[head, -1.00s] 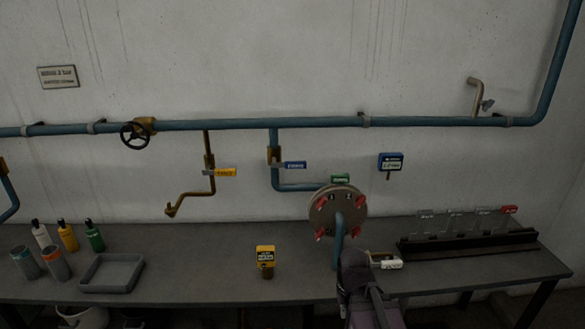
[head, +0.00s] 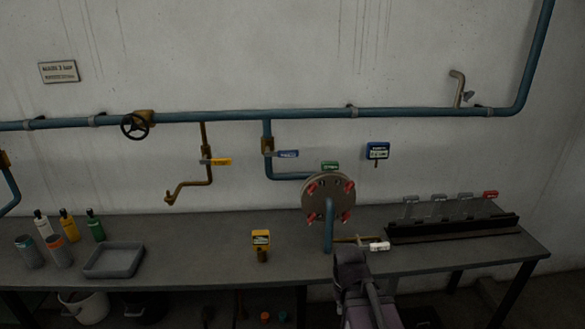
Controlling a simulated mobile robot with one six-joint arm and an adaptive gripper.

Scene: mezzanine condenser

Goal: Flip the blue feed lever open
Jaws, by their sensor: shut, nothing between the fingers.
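The blue feed lever (head: 287,154) is a small labelled blue handle on a brass valve (head: 267,146). The valve sits on a short vertical blue pipe that drops from the main wall pipe. The lever points right, level, across the line of that pipe. My gripper (head: 347,251) is at the lower middle of the head view, in front of the bench and seen from behind. It is shut and empty, below and to the right of the lever and apart from it. Its fingertips are hard to make out.
A round flange (head: 328,198) with red clamps stands between my gripper and the wall. A yellow lever (head: 217,162) is left of the blue one, and a blue tag (head: 377,151) hangs right. A yellow-topped device (head: 261,245) and a grey tray (head: 114,260) are on the bench.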

